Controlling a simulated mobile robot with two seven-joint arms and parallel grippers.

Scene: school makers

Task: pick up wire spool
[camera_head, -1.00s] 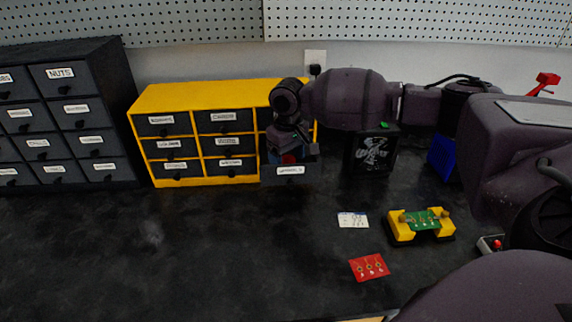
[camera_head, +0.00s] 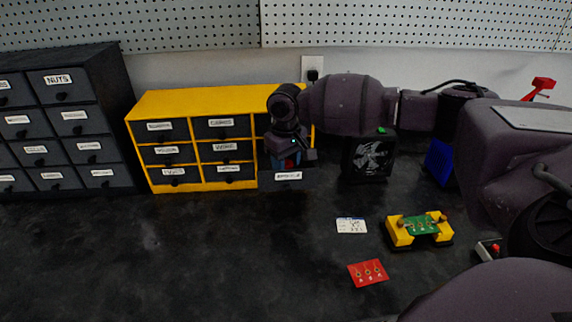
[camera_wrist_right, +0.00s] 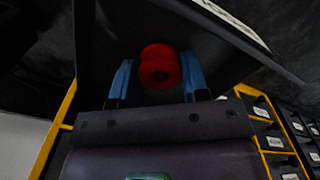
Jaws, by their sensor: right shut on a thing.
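The wire spool (camera_wrist_right: 160,67) is red and sits between the two blue fingertips of my right gripper (camera_wrist_right: 157,78) in the right wrist view. My right gripper (camera_head: 286,161) is shut on it, low in the pulled-out drawer (camera_head: 288,177) at the lower right of the yellow cabinet (camera_head: 200,101). In the head view, only a small red patch of the spool (camera_head: 291,161) shows between the fingers. My left gripper is not in view.
A dark drawer cabinet (camera_head: 92,152) stands at the left. A black fan (camera_head: 369,158) stands right of the open drawer. A white card (camera_head: 351,225), a red board (camera_head: 368,272) and a yellow holder with a green board (camera_head: 418,228) lie in front. The bench at left front is clear.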

